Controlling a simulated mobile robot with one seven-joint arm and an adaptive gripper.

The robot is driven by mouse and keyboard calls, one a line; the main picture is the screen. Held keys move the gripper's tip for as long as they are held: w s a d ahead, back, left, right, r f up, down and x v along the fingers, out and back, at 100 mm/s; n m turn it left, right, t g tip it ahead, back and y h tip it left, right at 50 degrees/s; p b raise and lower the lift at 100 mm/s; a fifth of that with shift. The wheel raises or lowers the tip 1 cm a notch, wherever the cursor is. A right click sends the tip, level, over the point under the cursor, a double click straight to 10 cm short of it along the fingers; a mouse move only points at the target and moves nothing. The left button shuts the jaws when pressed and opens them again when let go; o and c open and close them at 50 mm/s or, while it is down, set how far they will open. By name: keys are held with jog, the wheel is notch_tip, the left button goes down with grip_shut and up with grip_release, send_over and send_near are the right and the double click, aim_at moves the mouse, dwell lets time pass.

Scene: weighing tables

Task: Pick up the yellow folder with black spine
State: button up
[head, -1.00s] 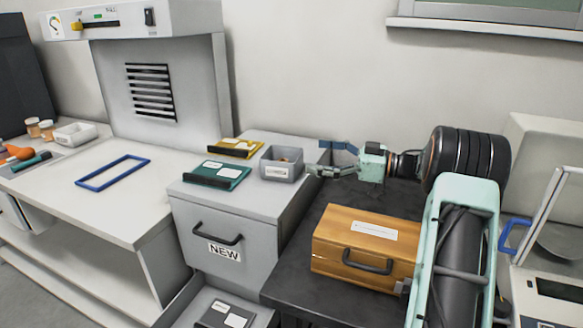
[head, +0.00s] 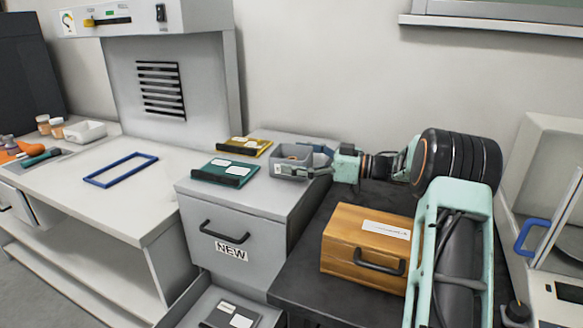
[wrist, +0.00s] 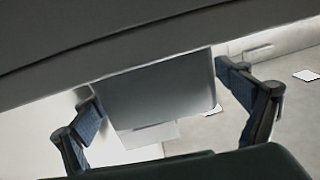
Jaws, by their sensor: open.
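The yellow folder (head: 252,147) with a black spine and white labels lies flat on top of the grey cabinet (head: 215,191), at the back, behind a green folder (head: 226,171). My gripper (head: 306,161) is open and empty to the right of the yellow folder, at the small grey bin (head: 290,168). Its fingers overlap the bin in the head view; I cannot tell if they touch it. In the wrist view the open fingers (wrist: 155,88) frame a plain grey surface, and the folder cannot be made out there.
A wooden case (head: 365,245) with a black handle stands on the dark table below my arm. A white bench with a blue frame (head: 121,170) is at the left. An open lower drawer holds a dark folder (head: 230,316). The wall is close behind the cabinet.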

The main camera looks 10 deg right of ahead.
jog(key=shift+w+a, duration=0.15)
jog(key=shift+a, duration=0.15)
jog(key=c, duration=1.2)
jog(key=shift+c, duration=0.7)
jog(key=shift+r, duration=0.15)
